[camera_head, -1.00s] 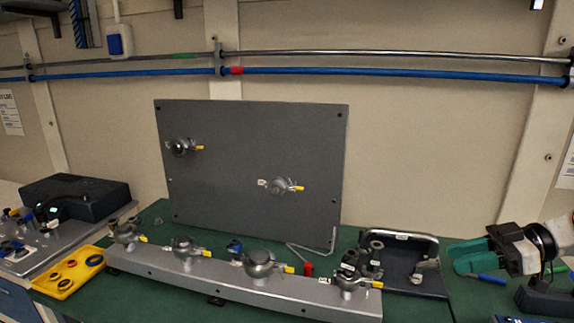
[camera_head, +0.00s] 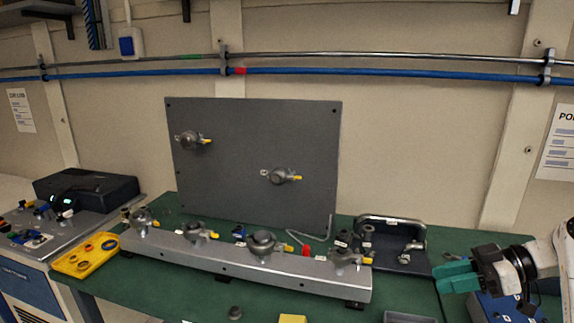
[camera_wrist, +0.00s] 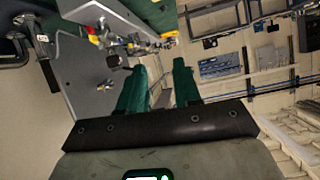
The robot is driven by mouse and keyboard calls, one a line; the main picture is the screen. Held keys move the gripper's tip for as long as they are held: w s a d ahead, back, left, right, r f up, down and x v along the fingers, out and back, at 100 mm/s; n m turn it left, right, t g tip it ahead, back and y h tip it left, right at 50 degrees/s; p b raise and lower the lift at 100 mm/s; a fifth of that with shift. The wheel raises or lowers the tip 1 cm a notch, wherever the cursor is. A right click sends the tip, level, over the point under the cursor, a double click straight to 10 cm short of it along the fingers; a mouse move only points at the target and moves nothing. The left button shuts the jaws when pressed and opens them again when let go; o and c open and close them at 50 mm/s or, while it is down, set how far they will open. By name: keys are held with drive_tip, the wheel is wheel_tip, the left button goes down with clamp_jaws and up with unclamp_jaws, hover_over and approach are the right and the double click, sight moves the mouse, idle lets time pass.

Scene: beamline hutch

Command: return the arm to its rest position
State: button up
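My gripper (camera_head: 438,280) is at the right in the head view, pointing left, with its two teal fingers over the right part of the green bench (camera_head: 400,297). In the wrist view my gripper (camera_wrist: 158,66) has its fingers apart with a clear gap and nothing between them. The gripper is open and empty. It appears apart from the bench and the things on it. Most of my arm is out of view past the right edge.
A grey upright panel (camera_head: 240,140) carries two valve-like fittings. In front, a long metal rail (camera_head: 200,256) bears several more. A dark tray (camera_head: 400,261) with a handle stands near my gripper. A yellow tray (camera_head: 70,263) lies left. Pipes (camera_head: 400,76) run along the wall.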

drive_tip(key=s+a+f+m+h, duration=0.2)
drive_tip(key=s+a+f+m, duration=0.15)
drive_tip(key=f, duration=0.35)
drive_tip(key=s+a+f+m+h, duration=0.2)
drive_tip(key=s+f, duration=0.2)
drive_tip(key=f, duration=0.2)
drive_tip(key=s+a+f+m+h, duration=0.2)
drive_tip(key=s+a+f+m, duration=0.1)
drive_tip(key=f, duration=0.4)
drive_tip(key=s+d+f+m+t+h, duration=0.15)
drive_tip(key=s+m+h, duration=0.4)
drive_tip(key=s, duration=1.15)
drive_tip(key=s+d+f+g+b, duration=0.1)
drive_tip(key=s+f+g+b, duration=0.1)
drive_tip(key=s+f+b, duration=0.3)
drive_tip(key=s+d+f+g+b, duration=0.1)
drive_tip(key=s+f+b, duration=0.4)
drive_tip(key=f, duration=0.6)
drive_tip(key=shift+s+d+g+h, duration=0.25)
drive_tip(key=shift+g+h, duration=0.2)
drive_tip(key=shift+g, duration=0.2)
drive_tip(key=shift+w, duration=0.1)
drive_tip(key=shift+c, duration=0.5)
